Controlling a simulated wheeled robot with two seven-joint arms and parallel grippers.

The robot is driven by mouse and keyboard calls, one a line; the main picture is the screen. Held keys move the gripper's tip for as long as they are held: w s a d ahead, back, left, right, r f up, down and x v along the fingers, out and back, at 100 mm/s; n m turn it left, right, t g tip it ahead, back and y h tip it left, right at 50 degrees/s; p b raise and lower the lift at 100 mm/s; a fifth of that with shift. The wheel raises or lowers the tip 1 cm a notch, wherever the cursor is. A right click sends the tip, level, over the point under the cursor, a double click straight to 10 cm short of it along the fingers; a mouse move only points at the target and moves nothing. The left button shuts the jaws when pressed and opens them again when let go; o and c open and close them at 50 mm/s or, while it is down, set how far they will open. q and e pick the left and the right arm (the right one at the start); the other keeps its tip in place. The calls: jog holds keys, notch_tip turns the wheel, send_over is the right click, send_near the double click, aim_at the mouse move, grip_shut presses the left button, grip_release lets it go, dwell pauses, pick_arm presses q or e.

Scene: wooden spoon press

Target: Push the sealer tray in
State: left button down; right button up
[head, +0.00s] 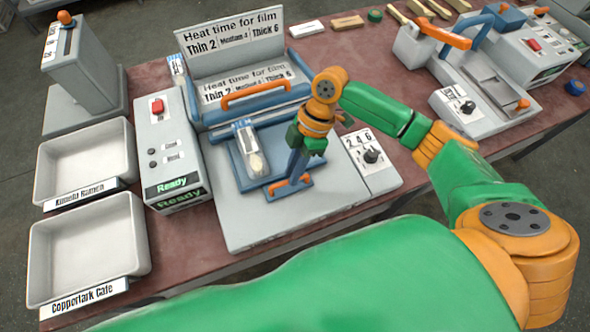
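The sealer tray (232,161) is a blue tray in the base of the middle sealer (255,221), in front of its blue frame with an orange bar (255,92). A clear film pouch with a pale item inside (250,150) lies on the tray. An orange handle (278,189) sits on the blue plate at the tray's front. My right gripper (293,180) points down at this handle, its blue fingers at or very near it. The fingers overlap in this view, so its opening and any contact are unclear. My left gripper is out of view.
A control box reading Ready (172,150) stands left of the sealer, and a dial box (371,160) right of it. Two grey bins (84,215) are at the left. A second sealer (475,85) stands at the right. Small wooden pieces (347,22) lie along the back.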

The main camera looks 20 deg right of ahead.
jog(key=o, duration=0.3)
jog(key=shift+w+f, duration=0.1)
jog(key=shift+w, duration=0.1)
jog(key=b+v, duration=0.1)
jog(key=v, duration=0.6)
